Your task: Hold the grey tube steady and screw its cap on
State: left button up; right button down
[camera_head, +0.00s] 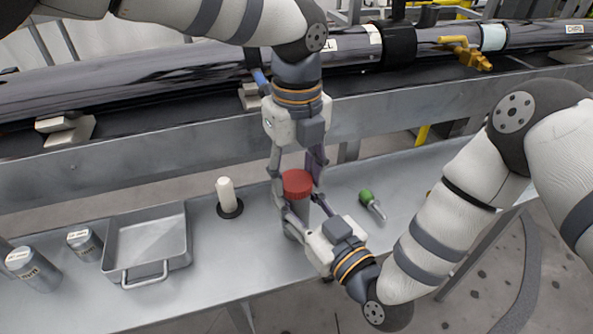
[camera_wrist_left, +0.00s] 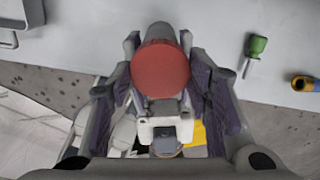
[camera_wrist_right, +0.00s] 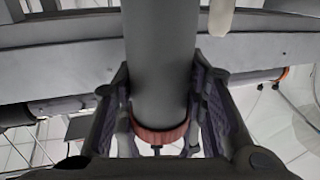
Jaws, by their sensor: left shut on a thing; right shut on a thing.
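The grey tube (camera_head: 294,225) stands upright on the metal bench, with the round red cap (camera_head: 298,183) at its top end. The cap also shows in the left wrist view (camera_wrist_left: 161,69). My left gripper (camera_head: 297,178) comes down from above and is shut on the cap, one finger at each side. My right gripper (camera_head: 303,204) reaches in from the lower right and is shut on the tube just below the cap. The right wrist view shows the tube (camera_wrist_right: 160,60) between its fingers. The thread is hidden, so I cannot tell how tightly the cap sits.
A white rod on a black base (camera_head: 227,195), a metal tray (camera_head: 146,272) and grey canisters (camera_head: 38,272) stand to the left. A green-handled tool (camera_head: 370,204) lies to the right. A long dark tube (camera_head: 130,82) lies along the back.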

pick_arm(q)
jog(key=m, duration=0.7)
jog(key=shift+m, duration=0.3)
jog(key=m, duration=0.7)
jog(key=o, duration=0.8)
jog(key=shift+c, duration=0.2)
jog(key=shift+r, duration=2.25)
